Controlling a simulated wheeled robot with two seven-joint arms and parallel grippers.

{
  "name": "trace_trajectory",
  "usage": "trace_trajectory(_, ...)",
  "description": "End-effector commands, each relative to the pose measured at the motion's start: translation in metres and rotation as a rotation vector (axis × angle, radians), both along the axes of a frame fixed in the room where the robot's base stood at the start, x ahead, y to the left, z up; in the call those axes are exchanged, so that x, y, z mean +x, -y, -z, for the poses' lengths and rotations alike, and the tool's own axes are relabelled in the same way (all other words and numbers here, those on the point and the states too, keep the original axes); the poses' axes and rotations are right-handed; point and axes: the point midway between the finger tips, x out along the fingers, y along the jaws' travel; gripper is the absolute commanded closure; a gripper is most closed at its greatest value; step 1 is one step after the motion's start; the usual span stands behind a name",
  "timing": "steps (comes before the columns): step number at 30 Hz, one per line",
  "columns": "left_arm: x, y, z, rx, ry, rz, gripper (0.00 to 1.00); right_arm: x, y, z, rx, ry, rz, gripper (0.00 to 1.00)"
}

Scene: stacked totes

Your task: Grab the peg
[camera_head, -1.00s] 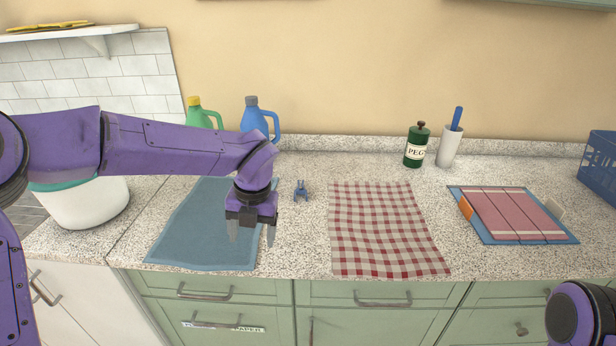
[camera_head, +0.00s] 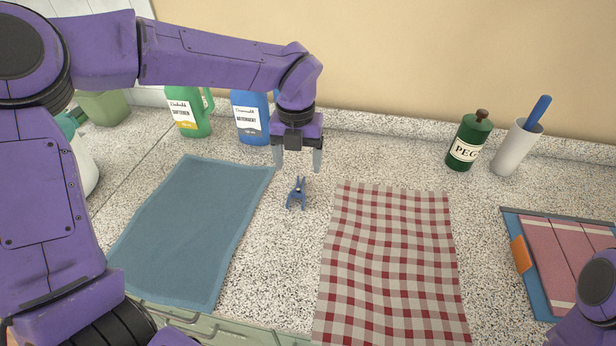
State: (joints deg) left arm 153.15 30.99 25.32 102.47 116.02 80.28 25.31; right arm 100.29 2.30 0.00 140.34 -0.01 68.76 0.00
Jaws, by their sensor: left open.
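The peg (camera_head: 298,193) is a small blue clothes peg. It lies on the bare speckled counter between the blue cloth and the checked cloth. My left gripper (camera_head: 298,166) is open and empty, with its fingers pointing down. In the picture its fingertips are just above and behind the peg, apart from it. My right arm shows only as a purple link at the bottom right corner; its gripper is out of view.
A blue cloth (camera_head: 190,225) lies left and a red checked cloth (camera_head: 391,260) right. Behind stand a green bottle (camera_head: 187,112), a blue detergent bottle (camera_head: 250,118), a green PEGS canister (camera_head: 468,142) and a white holder (camera_head: 514,150). A folded pink cloth (camera_head: 570,245) lies far right.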

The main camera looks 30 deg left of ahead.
Motion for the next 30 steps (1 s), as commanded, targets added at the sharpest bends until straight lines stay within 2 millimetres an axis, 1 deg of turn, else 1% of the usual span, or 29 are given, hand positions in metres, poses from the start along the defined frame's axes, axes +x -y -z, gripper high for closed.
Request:
trace_trajectory(3,-0.002,0.000,0.022,0.001,-0.006,0.001,0.26,-0.001,0.000,-0.004,0.000,-0.001,0.000,0.57)
trace_trajectory(6,0.001,0.000,0.038,0.001,-0.006,0.002,0.26,-0.001,0.000,-0.006,0.000,-0.002,0.000,0.57)
trace_trajectory(8,0.002,0.000,0.044,0.002,-0.007,0.001,0.26,-0.001,0.000,-0.008,0.000,-0.002,0.000,0.57)
trace_trajectory(11,0.004,-0.001,0.059,0.003,-0.011,0.001,0.26,-0.001,0.000,-0.016,0.000,-0.002,0.000,0.57)
trace_trajectory(13,0.005,-0.001,0.072,0.003,-0.011,0.000,0.26,0.000,0.000,-0.022,0.000,-0.001,0.000,0.57)
trace_trajectory(15,0.004,-0.002,0.086,0.002,-0.010,-0.001,0.26,0.000,0.000,-0.022,0.001,-0.001,0.000,0.57)
trace_trajectory(18,0.005,-0.002,0.095,0.001,-0.007,-0.002,0.26,0.000,0.000,-0.023,0.001,-0.001,0.000,0.57)
trace_trajectory(24,0.005,-0.002,0.096,0.000,-0.005,-0.003,0.26,0.000,0.000,-0.022,0.000,-0.001,0.000,0.57)
trace_trajectory(26,0.005,-0.002,0.096,0.000,-0.005,-0.003,0.45,0.000,0.000,-0.022,0.000,-0.001,0.000,0.57)
trace_trajectory(27,0.005,-0.002,0.096,0.000,-0.005,-0.003,0.58,0.000,0.000,-0.022,0.000,-0.001,0.000,0.57)
trace_trajectory(29,0.005,-0.002,0.096,0.000,-0.005,-0.003,0.78,0.000,0.000,-0.022,0.000,-0.001,0.000,0.57)
trace_trajectory(30,0.005,-0.002,0.096,0.000,-0.005,-0.003,0.84,0.000,0.000,-0.022,0.000,-0.001,0.000,0.57)
